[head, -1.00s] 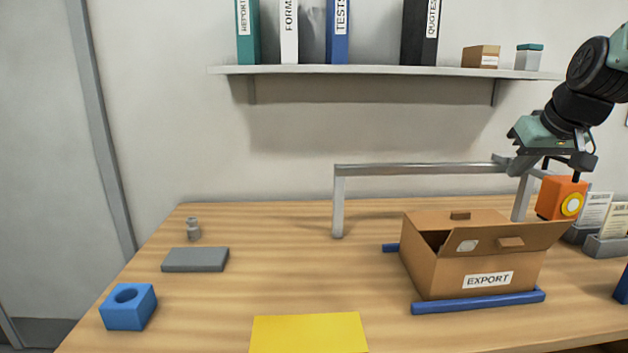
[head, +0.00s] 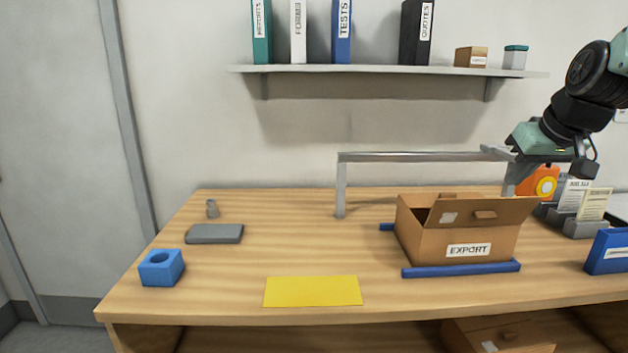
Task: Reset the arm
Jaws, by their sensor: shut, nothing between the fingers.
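My gripper (head: 512,180) is at the right of the head view, above and behind the open cardboard box. Its fingers point down and left, and they are shut with nothing between them. My arm comes in from the upper right. The cardboard box marked EXPORT (head: 425,245) stands on the wooden table with its flaps up. An orange block with a yellow disc (head: 537,182) is behind my gripper and partly hidden by it.
A metal frame (head: 420,157) spans the table behind the box. Blue bars (head: 460,269) lie by the box. A yellow mat (head: 312,291), a blue block with a hole (head: 161,268), a grey pad (head: 214,233) and a small weight (head: 212,209) lie left. Card holders (head: 585,228) stand right.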

